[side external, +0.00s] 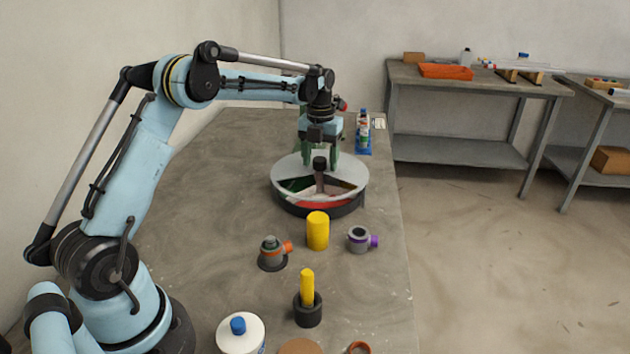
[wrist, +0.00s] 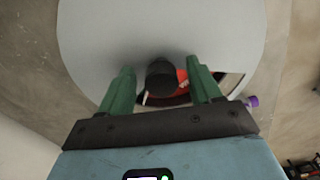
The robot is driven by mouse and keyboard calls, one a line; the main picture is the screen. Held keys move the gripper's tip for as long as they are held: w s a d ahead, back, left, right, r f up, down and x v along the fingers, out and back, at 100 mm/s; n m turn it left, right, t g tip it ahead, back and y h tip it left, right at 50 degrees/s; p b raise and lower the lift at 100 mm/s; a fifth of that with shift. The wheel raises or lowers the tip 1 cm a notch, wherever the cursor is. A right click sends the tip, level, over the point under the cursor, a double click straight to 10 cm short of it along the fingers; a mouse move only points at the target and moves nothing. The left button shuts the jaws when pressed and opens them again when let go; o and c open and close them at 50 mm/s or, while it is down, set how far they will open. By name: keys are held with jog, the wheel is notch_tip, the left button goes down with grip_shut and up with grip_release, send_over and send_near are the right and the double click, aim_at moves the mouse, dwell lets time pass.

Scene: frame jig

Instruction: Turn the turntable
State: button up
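The turntable (side external: 346,168) is a round dark base with a light grey lid, whose cut-out shows green, red and pink sections. The lid (wrist: 95,40) fills much of the wrist view. A black knob (side external: 320,165) stands at its centre and also shows in the wrist view (wrist: 160,80). My gripper (side external: 320,153) is above the turntable, pointing down. Its green fingers (wrist: 160,66) are open, one on each side of the knob, with a gap showing to each. I cannot tell how far down the knob the fingertips reach.
In front of the turntable stand a yellow cylinder (side external: 318,231), a grey fitting with a purple end (side external: 358,239), one with an orange end (side external: 271,255) and a yellow peg in a black holder (side external: 308,310). A bottle on a blue base (side external: 363,135) stands behind. The table's left is clear.

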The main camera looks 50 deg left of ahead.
jog(key=shift+r, duration=0.15)
notch_tip(320, 180, up, 12)
dwell(0.7)
jog(key=shift+c, duration=0.3)
